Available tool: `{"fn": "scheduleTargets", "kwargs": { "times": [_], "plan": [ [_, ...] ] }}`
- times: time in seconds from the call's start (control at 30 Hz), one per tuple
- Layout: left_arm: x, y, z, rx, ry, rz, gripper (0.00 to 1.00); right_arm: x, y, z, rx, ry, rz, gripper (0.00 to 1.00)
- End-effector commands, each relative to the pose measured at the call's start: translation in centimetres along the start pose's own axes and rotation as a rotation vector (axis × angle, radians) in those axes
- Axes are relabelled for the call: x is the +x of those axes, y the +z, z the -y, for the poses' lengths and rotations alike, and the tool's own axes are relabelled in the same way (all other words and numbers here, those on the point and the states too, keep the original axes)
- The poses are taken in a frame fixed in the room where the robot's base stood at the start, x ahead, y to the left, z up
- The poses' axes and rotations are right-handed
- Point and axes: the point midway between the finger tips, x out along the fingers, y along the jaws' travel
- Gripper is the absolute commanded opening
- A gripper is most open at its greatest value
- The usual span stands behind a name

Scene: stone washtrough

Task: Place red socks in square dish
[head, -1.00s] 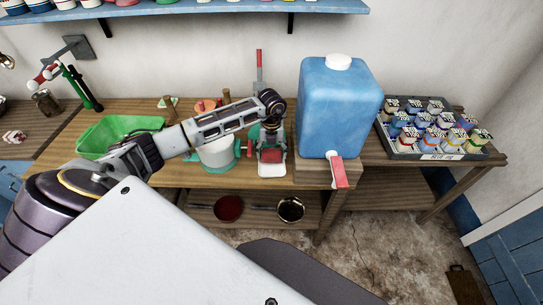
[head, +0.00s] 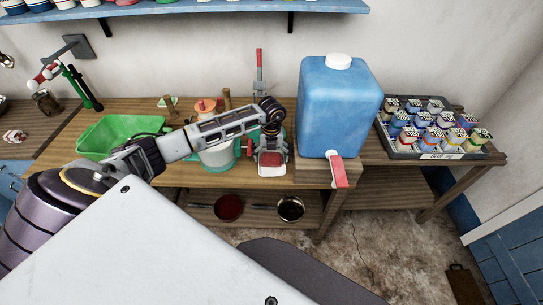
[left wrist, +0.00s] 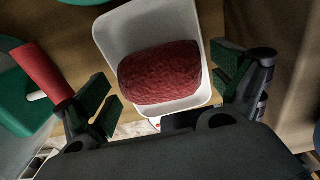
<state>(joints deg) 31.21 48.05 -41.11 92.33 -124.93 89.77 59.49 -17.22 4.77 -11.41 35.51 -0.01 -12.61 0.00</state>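The red socks (left wrist: 160,72) show in the left wrist view as one rounded, textured bundle. They lie inside the white square dish (left wrist: 124,27), filling its near part, with the far part bare. My left gripper (left wrist: 165,88) is open, with one dark green finger pad at each side of the dish and nothing between the pads held. In the head view the left gripper (head: 271,143) points down just above the dish (head: 272,171) and partly hides it; a little red (head: 271,158) shows there. My right gripper is not in view.
A big blue water container (head: 338,105) with a red tap stands close to the right of the dish. A white pot (head: 217,155) stands to the left, and a green basin (head: 115,133) farther left. A tray of jars (head: 430,151) is at the right.

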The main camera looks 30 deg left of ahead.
Motion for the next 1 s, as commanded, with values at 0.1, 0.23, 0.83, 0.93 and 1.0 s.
{"fn": "scheduleTargets", "kwargs": {
  "times": [0.1, 0.23, 0.83, 0.93, 1.0],
  "plan": [
    [0.0, 0.0, 0.0, 0.000, 0.000, 0.000, 0.97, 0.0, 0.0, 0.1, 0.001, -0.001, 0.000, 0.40],
    [0.0, 0.0, 0.0, 0.000, 0.000, 0.000, 0.97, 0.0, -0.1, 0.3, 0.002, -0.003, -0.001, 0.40],
    [-4.3, 0.1, 0.0, 0.001, -0.001, 0.004, 0.97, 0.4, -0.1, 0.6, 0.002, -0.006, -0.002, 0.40],
    [-5.8, 0.1, 0.0, 0.000, -0.002, 0.004, 0.97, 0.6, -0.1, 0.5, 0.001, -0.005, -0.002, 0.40],
    [-6.8, 0.1, 0.0, 0.000, -0.001, 0.003, 0.97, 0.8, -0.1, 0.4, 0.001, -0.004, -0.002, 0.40]
  ]
}}
